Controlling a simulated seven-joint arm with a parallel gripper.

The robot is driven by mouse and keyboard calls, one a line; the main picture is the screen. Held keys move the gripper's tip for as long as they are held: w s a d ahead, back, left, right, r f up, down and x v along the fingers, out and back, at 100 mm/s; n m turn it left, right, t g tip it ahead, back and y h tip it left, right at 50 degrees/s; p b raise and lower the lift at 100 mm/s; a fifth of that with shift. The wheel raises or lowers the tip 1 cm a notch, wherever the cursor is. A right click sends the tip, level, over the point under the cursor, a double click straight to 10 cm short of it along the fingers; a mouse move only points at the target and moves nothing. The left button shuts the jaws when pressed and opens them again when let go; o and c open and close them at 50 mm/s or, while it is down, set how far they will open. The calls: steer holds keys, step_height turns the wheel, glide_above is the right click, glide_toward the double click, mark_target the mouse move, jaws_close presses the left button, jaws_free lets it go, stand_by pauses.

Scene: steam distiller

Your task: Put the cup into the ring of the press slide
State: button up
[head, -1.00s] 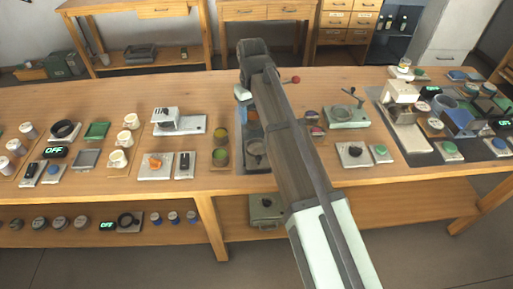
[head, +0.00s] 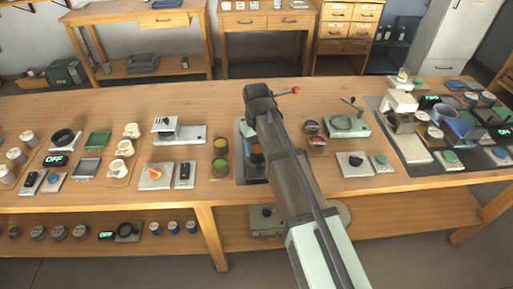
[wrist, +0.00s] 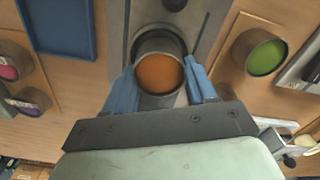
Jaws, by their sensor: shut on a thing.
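The cup (wrist: 145,100) is grey and holds orange-brown contents. In the wrist view, my gripper (wrist: 160,68) has its two blue fingers closed on either side of it. The press slide (wrist: 118,35) is a grey plate running up behind the cup. A dark ring (wrist: 160,35) shows around the cup's far side. I cannot tell whether the cup is inside it or only above it. In the head view, the press (head: 241,168) stands mid-bench, largely hidden by my arm, and a bit of orange-brown shows beside the arm.
Pots with green and yellow contents (head: 220,148) stand left of the press. Small pots (head: 314,135) and a pale device with a lever (head: 348,125) stand to the right. A blue tray (wrist: 60,25) shows in the wrist view. The rear of the bench is clear.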

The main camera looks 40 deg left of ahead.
mark_target(257, 151)
steer(key=shift+f, duration=0.45)
steer(key=o, duration=1.1)
steer(key=shift+f, duration=0.15)
step_height(257, 151, up, 12)
steer(key=shift+r, duration=0.15)
